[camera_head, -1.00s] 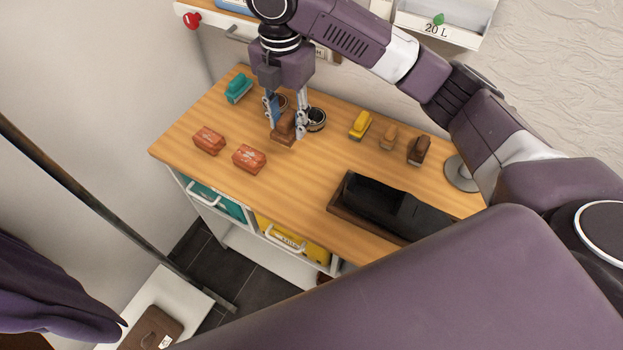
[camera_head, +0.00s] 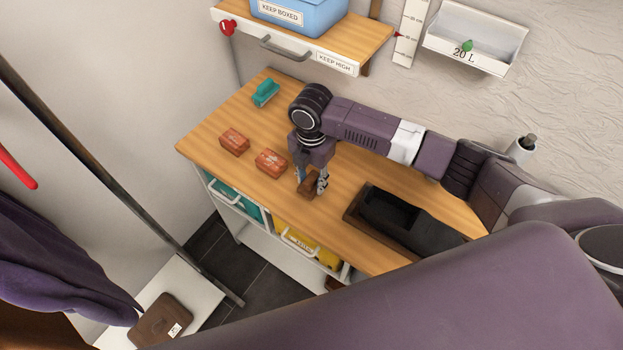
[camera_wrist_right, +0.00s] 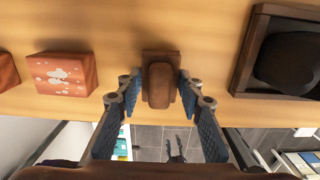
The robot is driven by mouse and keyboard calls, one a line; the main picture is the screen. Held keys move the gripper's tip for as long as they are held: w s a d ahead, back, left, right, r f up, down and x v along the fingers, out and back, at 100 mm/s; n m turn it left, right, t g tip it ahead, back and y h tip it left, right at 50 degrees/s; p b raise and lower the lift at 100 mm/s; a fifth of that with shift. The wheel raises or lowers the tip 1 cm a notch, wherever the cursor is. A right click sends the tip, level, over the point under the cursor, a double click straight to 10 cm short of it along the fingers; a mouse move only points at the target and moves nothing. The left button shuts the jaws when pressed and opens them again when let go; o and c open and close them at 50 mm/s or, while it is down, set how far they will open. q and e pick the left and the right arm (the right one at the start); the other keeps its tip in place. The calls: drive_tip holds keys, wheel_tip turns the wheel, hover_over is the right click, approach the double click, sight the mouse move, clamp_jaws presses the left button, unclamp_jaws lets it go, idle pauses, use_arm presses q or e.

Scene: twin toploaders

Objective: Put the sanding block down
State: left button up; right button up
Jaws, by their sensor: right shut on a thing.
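The brown sanding block (camera_head: 310,188) is between the fingers of my right gripper (camera_head: 312,180), near the front edge of the wooden bench (camera_head: 228,132). In the right wrist view the block (camera_wrist_right: 161,82) shows its raised handle, with the blue-padded fingers (camera_wrist_right: 160,92) closed on its two sides. My left gripper is out of view.
Two reddish blocks (camera_head: 271,163) (camera_head: 235,142) lie left of the gripper, and a teal block (camera_head: 265,93) lies behind them. A dark tray (camera_head: 360,205) is at the right. A shelf with a blue box (camera_head: 310,14) hangs behind. My arm hides part of the bench's back.

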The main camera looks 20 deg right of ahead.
sight(311, 177)
drive_tip(key=shift+f, duration=0.55)
drive_tip(key=o, duration=1)
drive_tip(key=shift+f, duration=0.15)
drive_tip(key=shift+r, duration=0.3)
drive_tip(key=shift+w+r, duration=0.1)
drive_tip(key=shift+r, duration=0.25)
wheel_tip(311, 177, up, 11)
drive_tip(key=shift+r+b, duration=0.1)
drive_tip(key=shift+b, duration=1.1)
